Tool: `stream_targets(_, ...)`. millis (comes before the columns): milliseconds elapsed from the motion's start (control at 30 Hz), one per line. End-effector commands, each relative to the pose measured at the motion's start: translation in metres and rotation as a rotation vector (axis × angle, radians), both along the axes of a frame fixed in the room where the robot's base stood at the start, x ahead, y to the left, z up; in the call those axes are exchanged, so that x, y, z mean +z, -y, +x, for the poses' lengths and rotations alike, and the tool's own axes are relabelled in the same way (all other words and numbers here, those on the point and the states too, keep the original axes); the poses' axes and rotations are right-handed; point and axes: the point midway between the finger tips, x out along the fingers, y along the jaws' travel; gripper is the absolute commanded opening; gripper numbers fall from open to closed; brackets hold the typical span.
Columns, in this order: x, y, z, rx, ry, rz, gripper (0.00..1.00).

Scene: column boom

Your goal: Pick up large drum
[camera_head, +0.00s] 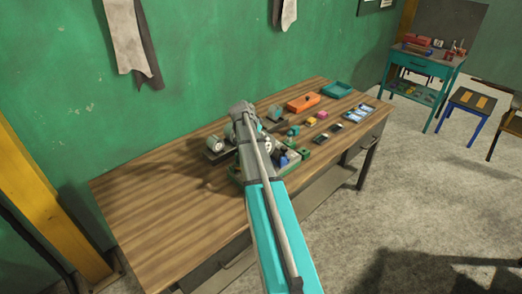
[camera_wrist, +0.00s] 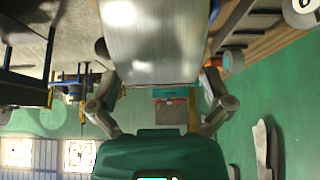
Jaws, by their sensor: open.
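In the wrist view a wide, shiny silver cylinder, which looks like the large drum (camera_wrist: 150,42), fills the top middle. Its near edge lies between the tips of my gripper (camera_wrist: 160,92). The two fingers stand apart, one on each side of it. I cannot tell whether they touch it. In the head view my gripper (camera_head: 243,118) is over the middle of the wooden table (camera_head: 165,200), and my arm hides most of what is under it. A smaller grey cylinder (camera_head: 213,144) lies just left of my gripper.
A green tray (camera_head: 290,168) with small parts is right of my arm. An orange box (camera_head: 303,102), a teal tray (camera_head: 337,89) and several small items lie farther back. The table's left part is clear. A green wall (camera_head: 215,60) stands close behind.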

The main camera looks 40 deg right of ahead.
Motion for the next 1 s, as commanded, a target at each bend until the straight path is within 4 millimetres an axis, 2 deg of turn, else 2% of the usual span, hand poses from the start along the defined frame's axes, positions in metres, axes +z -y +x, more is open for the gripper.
stream_targets(667, -0.0022, 0.0015, 0.0000, 0.000, 0.000, 0.000, 1.00)
stream_targets(1000, -0.0023, 0.0014, 0.0002, 0.000, 0.000, 0.000, 0.37)
